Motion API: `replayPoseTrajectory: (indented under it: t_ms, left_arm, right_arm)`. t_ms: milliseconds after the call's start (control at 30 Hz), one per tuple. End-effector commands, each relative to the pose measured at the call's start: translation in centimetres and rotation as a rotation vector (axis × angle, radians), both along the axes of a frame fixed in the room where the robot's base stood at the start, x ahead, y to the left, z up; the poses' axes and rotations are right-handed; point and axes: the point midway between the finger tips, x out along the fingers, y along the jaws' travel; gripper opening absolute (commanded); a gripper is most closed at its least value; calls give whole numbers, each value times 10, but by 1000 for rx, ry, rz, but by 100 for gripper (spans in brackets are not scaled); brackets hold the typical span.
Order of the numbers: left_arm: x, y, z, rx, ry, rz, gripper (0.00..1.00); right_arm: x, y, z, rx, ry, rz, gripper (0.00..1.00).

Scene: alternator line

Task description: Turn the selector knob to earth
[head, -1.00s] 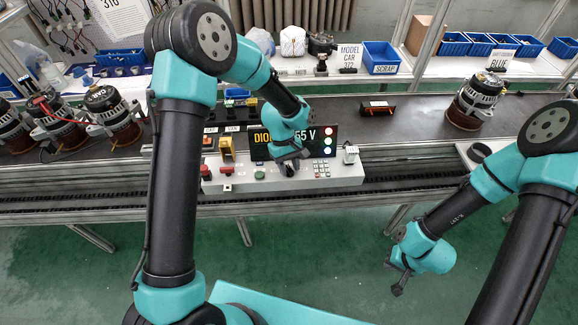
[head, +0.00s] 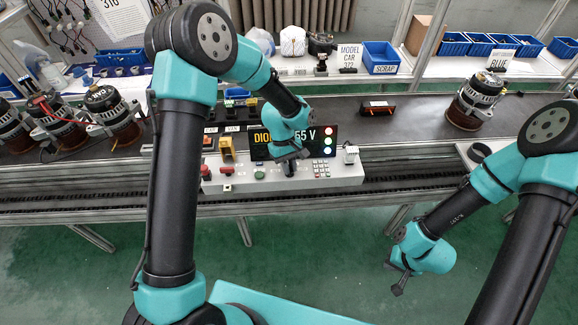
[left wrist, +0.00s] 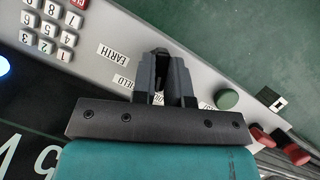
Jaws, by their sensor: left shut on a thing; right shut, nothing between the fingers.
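My left gripper (head: 289,167) points down at the grey control panel (head: 340,178). In the left wrist view its fingers (left wrist: 163,62) are shut on a dark piece, the selector knob (left wrist: 160,52), mostly hidden between them. An EARTH label (left wrist: 113,56) lies on the panel beside the fingers. Another label, partly covered and apparently reading FIELD (left wrist: 124,82), is closer to them. Which label the knob points to cannot be told. My right gripper (head: 398,288) is shut and empty over the green floor.
A keypad (left wrist: 48,25), a green button (left wrist: 227,99) and red controls (left wrist: 296,154) sit on the panel around the gripper. Alternators stand on the conveyor (head: 400,125) at both sides.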

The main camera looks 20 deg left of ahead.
Motion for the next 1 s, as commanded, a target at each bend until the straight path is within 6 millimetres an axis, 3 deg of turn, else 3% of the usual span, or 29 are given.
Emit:
replayPoseTrajectory:
  t_ms: [367, 1000]
  left_arm:
    - [1, -1, 0, 0, 0, -145, 0]
    - [1, -3, 1, 1, -1, -719, 0]
  right_arm:
    - [0, 0, 0, 0, 0, 0, 0]
    - [0, 0, 0, 0, 0, 0, 0]
